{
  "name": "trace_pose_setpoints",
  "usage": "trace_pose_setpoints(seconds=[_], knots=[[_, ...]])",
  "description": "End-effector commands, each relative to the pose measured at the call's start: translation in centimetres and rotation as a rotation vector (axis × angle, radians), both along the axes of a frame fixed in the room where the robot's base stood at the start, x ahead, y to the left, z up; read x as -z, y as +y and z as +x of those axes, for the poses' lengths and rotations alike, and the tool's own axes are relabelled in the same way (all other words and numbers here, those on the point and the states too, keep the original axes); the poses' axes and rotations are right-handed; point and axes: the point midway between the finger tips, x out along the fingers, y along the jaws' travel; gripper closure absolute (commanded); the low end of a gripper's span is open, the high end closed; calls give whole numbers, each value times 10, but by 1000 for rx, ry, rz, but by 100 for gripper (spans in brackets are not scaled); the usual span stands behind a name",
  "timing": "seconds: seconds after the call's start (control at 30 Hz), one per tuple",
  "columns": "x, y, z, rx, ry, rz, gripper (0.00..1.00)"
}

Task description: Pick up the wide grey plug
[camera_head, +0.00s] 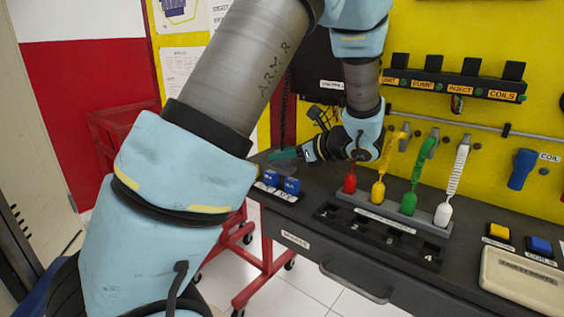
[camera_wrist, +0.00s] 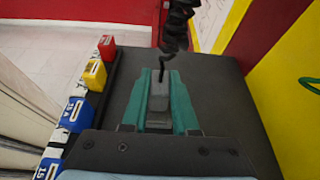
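The wide grey plug (camera_wrist: 158,98) is between the two teal fingers of my gripper (camera_wrist: 160,85) in the wrist view. A black coiled cable (camera_wrist: 175,28) runs from its far end. The fingers lie along both sides of the plug with hardly any gap showing; I cannot tell whether they press on it. In the head view my gripper (camera_head: 284,155) is low over the left end of the dark bench. A small grey part of the plug (camera_head: 283,166) shows just under the fingertips. Whether it rests on the bench or is lifted is unclear.
Blue blocks (camera_head: 279,182) stand close in front of my gripper; the wrist view shows a row with red, yellow and blue blocks (camera_wrist: 76,113) at left. A rack (camera_head: 390,215) with red, yellow, green and white plugs is to the right. A yellow wall (camera_head: 400,25) stands behind.

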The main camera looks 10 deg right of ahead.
Motion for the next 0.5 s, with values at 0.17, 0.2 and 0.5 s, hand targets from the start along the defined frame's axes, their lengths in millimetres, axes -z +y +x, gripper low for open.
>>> trace_pose_setpoints(seconds=[0.17, 0.2, 0.5], knots=[[0, 0, 0, 0, 0, 0, 95], [0, 0, 0, 0, 0, 0, 99], [0, 0, 0, 0, 0, 0, 100]])
